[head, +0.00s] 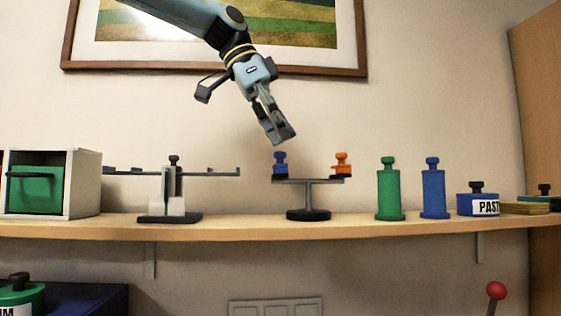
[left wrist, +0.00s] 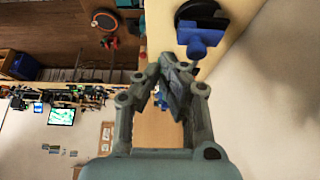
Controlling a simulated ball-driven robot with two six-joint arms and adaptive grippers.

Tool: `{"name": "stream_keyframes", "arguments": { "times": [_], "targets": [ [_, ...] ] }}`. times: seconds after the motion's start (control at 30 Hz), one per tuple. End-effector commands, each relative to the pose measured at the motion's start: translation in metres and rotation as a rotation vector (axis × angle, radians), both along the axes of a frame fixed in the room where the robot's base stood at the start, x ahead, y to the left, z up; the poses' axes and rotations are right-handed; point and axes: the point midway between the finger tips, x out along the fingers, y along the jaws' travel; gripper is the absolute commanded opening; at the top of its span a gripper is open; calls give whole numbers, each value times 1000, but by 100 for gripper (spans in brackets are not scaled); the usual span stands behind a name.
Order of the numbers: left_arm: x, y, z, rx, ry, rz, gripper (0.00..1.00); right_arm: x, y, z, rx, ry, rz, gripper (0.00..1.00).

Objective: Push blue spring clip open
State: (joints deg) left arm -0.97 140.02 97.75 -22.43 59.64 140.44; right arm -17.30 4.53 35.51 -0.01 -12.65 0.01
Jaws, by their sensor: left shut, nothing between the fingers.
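A small blue clip-like piece (head: 280,164) stands on the left end of a dark T-shaped stand (head: 309,197) on the shelf. A similar orange piece (head: 342,163) stands on the right end. My left gripper (head: 284,138) is shut and empty, pointing down just above the blue piece, with a small gap visible between them. In the left wrist view, a blue piece (left wrist: 198,38) on a dark round base lies beyond the shut fingertips (left wrist: 168,62). I cannot tell whether the clip is open or shut. My right gripper is in neither view.
A balance-like stand (head: 171,190) is to the left, beside a white box with a green drawer (head: 38,190). Green (head: 389,190) and blue (head: 433,190) bottles and a PAST-labelled jar (head: 474,204) are to the right. A framed picture (head: 340,72) hangs behind.

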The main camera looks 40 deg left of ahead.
Motion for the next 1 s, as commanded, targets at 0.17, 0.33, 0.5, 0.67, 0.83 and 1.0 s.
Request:
{"name": "stream_keyframes", "arguments": {
  "times": [0.17, 0.33, 0.5, 0.67, 0.83, 1.0],
  "targets": [
    [0, 0, 0, 0, 0, 0, 0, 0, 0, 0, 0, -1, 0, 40],
    [0, 0, 0, 0, 0, 0, 0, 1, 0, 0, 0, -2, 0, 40],
    [0, 0, -3, 0, 0, 0, 0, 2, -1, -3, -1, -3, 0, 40],
    [0, 0, -8, 0, 0, 0, 0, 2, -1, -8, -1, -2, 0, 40],
    [0, 0, -14, 0, 0, 0, 0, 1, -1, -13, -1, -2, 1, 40],
    [0, 0, -20, 0, 0, 0, 0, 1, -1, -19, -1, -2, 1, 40]
  ]
}}
